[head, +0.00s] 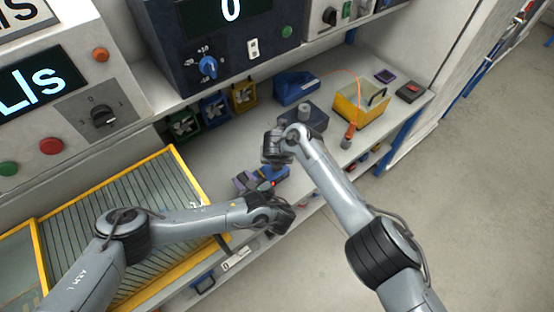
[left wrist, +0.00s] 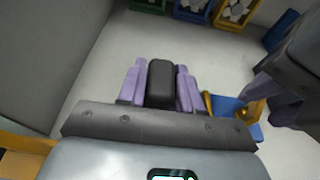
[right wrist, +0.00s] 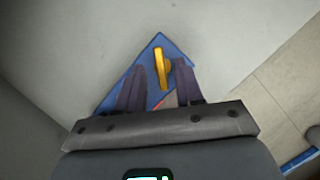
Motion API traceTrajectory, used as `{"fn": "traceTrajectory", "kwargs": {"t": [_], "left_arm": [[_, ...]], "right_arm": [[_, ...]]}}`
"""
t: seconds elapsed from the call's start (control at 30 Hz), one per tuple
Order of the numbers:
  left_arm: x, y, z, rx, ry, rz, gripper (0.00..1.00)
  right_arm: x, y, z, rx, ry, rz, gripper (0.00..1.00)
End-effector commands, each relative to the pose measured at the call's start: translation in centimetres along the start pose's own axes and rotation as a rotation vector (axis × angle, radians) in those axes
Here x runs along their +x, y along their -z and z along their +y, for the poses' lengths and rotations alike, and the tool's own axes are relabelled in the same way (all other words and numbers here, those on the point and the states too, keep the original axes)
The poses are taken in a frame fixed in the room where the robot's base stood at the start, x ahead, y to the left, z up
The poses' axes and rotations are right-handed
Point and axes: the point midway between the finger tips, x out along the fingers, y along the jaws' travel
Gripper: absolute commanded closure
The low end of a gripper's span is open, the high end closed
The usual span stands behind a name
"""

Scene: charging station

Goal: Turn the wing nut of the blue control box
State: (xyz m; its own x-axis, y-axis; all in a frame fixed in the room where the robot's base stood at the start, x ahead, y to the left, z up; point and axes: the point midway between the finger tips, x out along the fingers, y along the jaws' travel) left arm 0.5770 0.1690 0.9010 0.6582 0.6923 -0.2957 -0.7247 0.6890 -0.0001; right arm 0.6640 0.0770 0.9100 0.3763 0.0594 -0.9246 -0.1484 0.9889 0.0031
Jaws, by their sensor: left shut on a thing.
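The blue control box (head: 279,173) sits low on the bench, partly hidden by my grippers; a small red light shows near it. In the right wrist view the blue box (right wrist: 178,50) carries a yellow wing nut (right wrist: 161,68). My right gripper (right wrist: 160,85) is open, its fingers spread over the box with the wing nut between their tips, nearer the right finger; contact cannot be told. My left gripper (left wrist: 160,85) is shut on a black block (left wrist: 160,83). Whether this block belongs to the box cannot be told. The blue box also shows right of it (left wrist: 228,104).
Green, blue and yellow fan boxes (head: 214,108) stand along the back. A blue case (head: 296,88), a yellow bin (head: 361,103) and an orange-handled tool (head: 349,134) lie to the right. A yellow-framed ribbed tray (head: 180,160) is at left. Consoles overhang the bench.

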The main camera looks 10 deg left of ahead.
Motion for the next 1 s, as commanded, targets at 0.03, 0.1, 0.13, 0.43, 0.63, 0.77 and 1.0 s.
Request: {"fn": "traceTrajectory", "kwargs": {"t": [0.03,0.1,0.13,0.43,0.63,0.77,1.0], "left_arm": [[0.01,0.02,0.01,0.000,0.000,0.000,1.00],[0.01,0.02,0.01,0.000,0.000,0.000,1.00],[0.01,0.02,0.01,0.000,0.000,0.000,1.00],[0.01,0.02,0.01,0.000,0.000,0.000,1.00],[0.01,0.02,0.01,0.000,0.000,0.000,1.00],[0.01,0.02,0.01,0.000,0.000,0.000,1.00],[0.01,0.02,0.01,0.000,0.000,0.000,1.00]], "right_arm": [[0.29,0.06,0.04,-0.001,0.001,0.001,0.64],[0.62,0.04,0.00,-0.001,0.002,0.000,0.64],[0.72,0.04,-0.01,-0.002,0.001,0.000,0.64],[1.03,0.00,-0.09,-0.002,0.002,-0.002,0.64],[1.01,0.00,-0.08,-0.002,0.002,-0.002,0.78],[1.01,0.00,-0.08,-0.002,0.002,-0.002,0.98],[1.00,0.01,-0.06,-0.001,0.003,-0.002,1.00]]}}
